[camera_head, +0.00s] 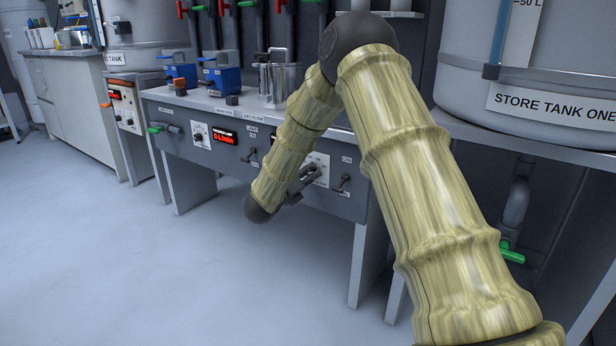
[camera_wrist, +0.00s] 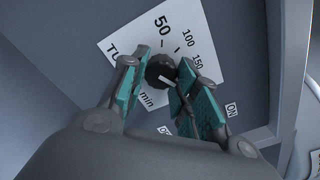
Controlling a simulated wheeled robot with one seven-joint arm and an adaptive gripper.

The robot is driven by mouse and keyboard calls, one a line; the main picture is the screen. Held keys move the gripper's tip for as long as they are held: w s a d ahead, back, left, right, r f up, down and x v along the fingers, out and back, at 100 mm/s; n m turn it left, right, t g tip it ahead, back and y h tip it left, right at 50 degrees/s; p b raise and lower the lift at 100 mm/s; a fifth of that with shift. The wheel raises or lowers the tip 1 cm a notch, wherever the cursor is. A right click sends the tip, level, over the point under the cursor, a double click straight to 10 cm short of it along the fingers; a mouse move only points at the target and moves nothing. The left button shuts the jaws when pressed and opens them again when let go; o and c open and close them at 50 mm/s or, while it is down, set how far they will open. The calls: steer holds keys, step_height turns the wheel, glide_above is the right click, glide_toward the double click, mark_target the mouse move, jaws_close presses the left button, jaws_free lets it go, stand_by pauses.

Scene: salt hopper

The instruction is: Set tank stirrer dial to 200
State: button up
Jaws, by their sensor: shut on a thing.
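A dark round dial knob (camera_wrist: 159,70) sits on a white scale plate (camera_wrist: 123,47) in the wrist view. The plate reads 50, 100 and 150, with "TU" and "min" partly visible; the rest of the scale is hidden behind my right finger. A white line on the knob points toward the lower right of the picture, partly covered by that finger. My gripper (camera_wrist: 163,77) is shut on the knob, with one teal pad on each side. In the head view my gripper (camera_head: 302,186) is at the front panel, and the scale plate (camera_head: 321,162) shows beside it.
The grey panel (camera_head: 240,160) also carries a red display (camera_head: 224,136), another dial (camera_head: 200,134) and toggle switches, one (camera_head: 341,183) right of my gripper. A metal pot (camera_head: 279,83) and blue devices stand on the bench above. The floor in front is clear.

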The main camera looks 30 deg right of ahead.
steer(key=shift+d, duration=0.15)
steer(key=o, duration=1)
steer(key=shift+f, duration=0.1)
steer(key=shift+a, duration=0.25)
steer(key=v, duration=1.1)
steer(key=shift+s+a, duration=0.2)
steer(key=shift+a, duration=0.1)
